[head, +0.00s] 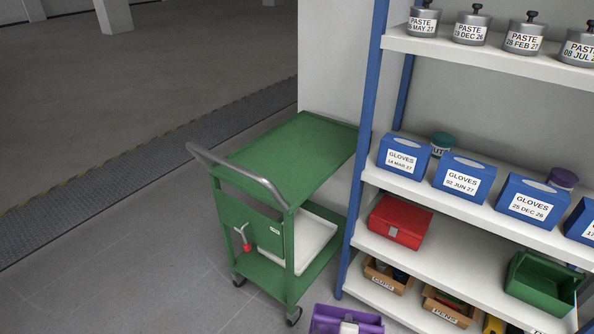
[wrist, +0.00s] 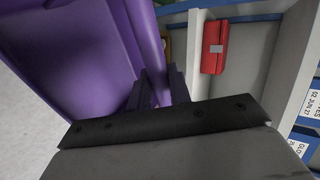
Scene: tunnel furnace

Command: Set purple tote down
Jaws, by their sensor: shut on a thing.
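The purple tote (head: 322,321) shows at the bottom edge of the head view, mostly cut off by the frame. In the wrist view the tote (wrist: 75,50) fills the upper left, large and close. My gripper (wrist: 160,88) is shut on the tote's rim, with its dark fingers against the purple wall. The tote's base and what lies under it are hidden, so I cannot tell whether it touches anything below.
A green cart (head: 290,155) stands left of the shelf rack, its top bare, with a white tray (head: 312,240) on its lower deck. The rack (head: 450,215) holds glove boxes, paste pots, a red box (head: 400,222) and a green bin (head: 540,285). Open floor lies left.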

